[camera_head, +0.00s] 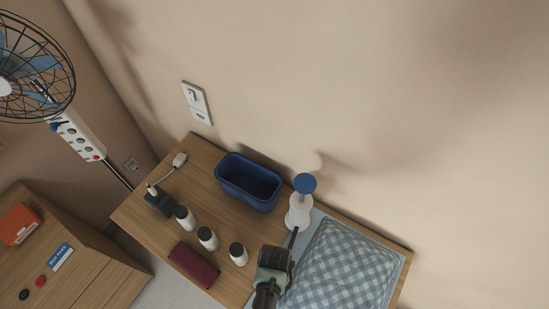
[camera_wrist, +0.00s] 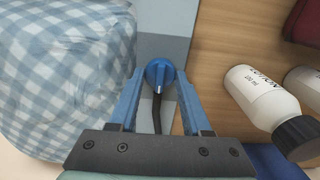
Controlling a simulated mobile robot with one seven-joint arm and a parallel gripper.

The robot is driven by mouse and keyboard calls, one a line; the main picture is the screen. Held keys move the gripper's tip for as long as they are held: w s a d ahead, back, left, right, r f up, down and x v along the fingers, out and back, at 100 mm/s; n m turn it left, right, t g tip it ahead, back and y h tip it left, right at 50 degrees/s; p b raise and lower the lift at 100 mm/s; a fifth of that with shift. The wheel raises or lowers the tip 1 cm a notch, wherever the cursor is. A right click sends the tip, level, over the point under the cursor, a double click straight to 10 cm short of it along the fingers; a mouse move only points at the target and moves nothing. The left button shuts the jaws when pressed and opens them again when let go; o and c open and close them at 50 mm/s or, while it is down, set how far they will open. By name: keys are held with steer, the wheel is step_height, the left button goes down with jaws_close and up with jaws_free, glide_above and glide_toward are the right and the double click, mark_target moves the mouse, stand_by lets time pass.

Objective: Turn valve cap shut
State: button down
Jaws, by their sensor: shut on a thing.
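The blue round valve cap (camera_wrist: 159,73) has a raised ridge across its top. In the wrist view it sits between the blue fingertips of my gripper (camera_wrist: 160,82), which are shut on its sides. A dark hose (camera_wrist: 157,112) runs from the cap back under the gripper. The blue-and-white checked cushion (camera_wrist: 65,70) lies to the left of the cap; in the head view the cushion (camera_head: 340,268) is right of my gripper (camera_head: 274,262). The cap is hidden behind the gripper in the head view.
A white piece with a blue disc top (camera_head: 305,183) stands near the wall. Left of it are a blue bin (camera_head: 250,182), several white bottles with dark caps (camera_head: 208,239) and a dark red case (camera_head: 194,265).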

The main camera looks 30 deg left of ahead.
steer(key=shift+c, duration=1.8)
jaws_free()
step_height(320, 180, up, 13)
